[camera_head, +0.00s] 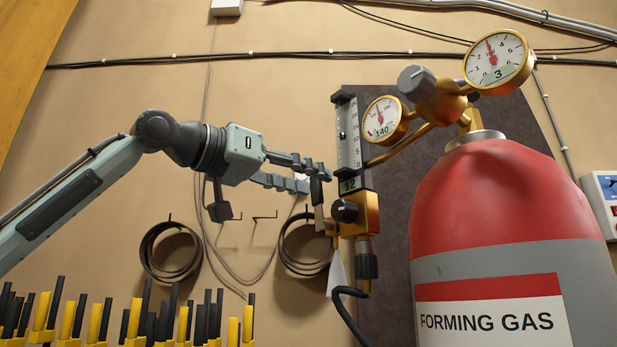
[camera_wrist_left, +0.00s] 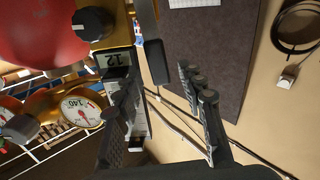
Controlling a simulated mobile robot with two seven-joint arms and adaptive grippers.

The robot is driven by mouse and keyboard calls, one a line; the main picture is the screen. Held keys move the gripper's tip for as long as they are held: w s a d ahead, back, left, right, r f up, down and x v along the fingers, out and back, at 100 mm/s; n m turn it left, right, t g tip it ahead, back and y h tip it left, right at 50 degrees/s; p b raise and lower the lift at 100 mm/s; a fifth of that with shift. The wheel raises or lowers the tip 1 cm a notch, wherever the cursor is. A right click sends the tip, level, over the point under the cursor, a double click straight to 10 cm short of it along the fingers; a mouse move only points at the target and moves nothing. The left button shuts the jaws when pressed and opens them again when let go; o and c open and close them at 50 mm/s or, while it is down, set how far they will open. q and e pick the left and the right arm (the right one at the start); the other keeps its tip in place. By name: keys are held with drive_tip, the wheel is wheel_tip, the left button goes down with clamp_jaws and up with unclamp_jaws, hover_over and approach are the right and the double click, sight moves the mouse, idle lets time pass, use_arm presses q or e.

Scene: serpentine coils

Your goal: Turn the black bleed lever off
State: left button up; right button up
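The black bleed lever (camera_head: 318,192) stands roughly upright on the left side of the brass valve block (camera_head: 366,218), under the flow tube. In the left wrist view the lever (camera_wrist_left: 155,62) is a dark bar with its free end toward the space between my fingers. My left gripper (camera_head: 314,180) reaches in from the left at the lever's upper end, partly covering it. In the wrist view my left gripper (camera_wrist_left: 162,92) has its fingers wide apart, with gaps beside the lever. I cannot tell whether a finger touches it. My right gripper is out of view.
A black knob (camera_head: 344,210) sits on the block's front. The flow tube (camera_head: 348,135) rises above, beside brass gauges (camera_head: 385,118). A red gas cylinder (camera_head: 495,210) fills the right. A black hose (camera_head: 347,308) hangs below. Coils (camera_head: 170,252) hang on the wall; black and yellow rods (camera_head: 125,322) stand lower left.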

use_arm(q)
drive_tip(key=shift+w+d, duration=0.25)
drive_tip(key=shift+d, duration=0.05)
clamp_jaws()
idle(0.3)
